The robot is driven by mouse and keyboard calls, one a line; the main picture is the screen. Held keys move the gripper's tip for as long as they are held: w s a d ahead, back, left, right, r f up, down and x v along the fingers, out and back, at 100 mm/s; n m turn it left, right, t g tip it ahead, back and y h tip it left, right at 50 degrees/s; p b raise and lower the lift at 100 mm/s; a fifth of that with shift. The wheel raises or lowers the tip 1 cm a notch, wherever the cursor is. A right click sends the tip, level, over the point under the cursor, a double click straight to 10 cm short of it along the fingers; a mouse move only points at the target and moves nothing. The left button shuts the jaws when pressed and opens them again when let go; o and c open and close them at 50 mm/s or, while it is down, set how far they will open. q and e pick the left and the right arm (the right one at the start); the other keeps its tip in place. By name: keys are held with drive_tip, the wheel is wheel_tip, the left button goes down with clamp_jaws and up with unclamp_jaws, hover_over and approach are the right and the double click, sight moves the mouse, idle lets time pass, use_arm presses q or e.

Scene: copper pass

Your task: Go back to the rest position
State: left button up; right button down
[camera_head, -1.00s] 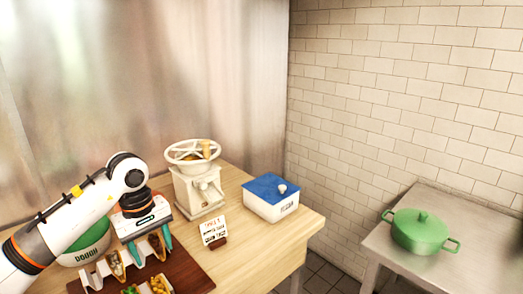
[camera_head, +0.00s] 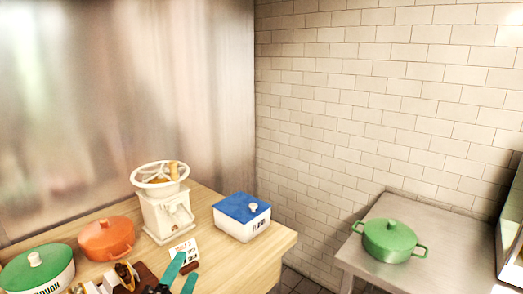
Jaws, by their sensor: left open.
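My left gripper (camera_head: 183,274) shows only at the bottom edge of the head view, with its two teal fingers pointing up and apart. It is open, with nothing seen between the fingers. The fingers overlap the view of the small lettered card (camera_head: 183,250) on the wooden table (camera_head: 232,262). The rest of my left arm is mostly out of frame. My right gripper is not in view.
On the table stand a green-lidded dough container (camera_head: 38,270), an orange pot (camera_head: 107,238), a white mill (camera_head: 166,208) and a blue-lidded box (camera_head: 242,217). A green pot (camera_head: 389,240) sits on a metal counter (camera_head: 362,261).

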use_arm(q)
drive_tip(key=s+a+f+n+g+y, duration=0.2)
drive_tip(key=f+n+g, duration=0.1)
drive_tip(key=f+n, duration=0.2)
drive_tip(key=s+a+f+n+g+y, duration=0.2)
drive_tip(key=s+a+f+n+y, duration=0.15)
drive_tip(key=f, duration=0.25)
drive_tip(key=s+f+n+g+h, duration=0.1)
drive_tip(key=s+f+n+g, duration=0.3)
drive_tip(key=s+f+g, duration=0.45)
drive_tip(key=s+f+n+g+h, duration=0.1)
drive_tip(key=s+f+n+g, duration=0.3)
drive_tip(key=s, duration=0.7)
wheel_tip(320, 180, down, 26)
drive_tip(key=s, duration=0.1)
drive_tip(key=s+a+f+g, duration=0.1)
drive_tip(key=s+a+f, duration=0.1)
drive_tip(key=s+f, duration=1.4)
drive_tip(key=shift+s+a+f+g+y, duration=0.25)
drive_tip(key=shift+s+a+g+y, duration=0.05)
drive_tip(key=shift+g+y, duration=0.05)
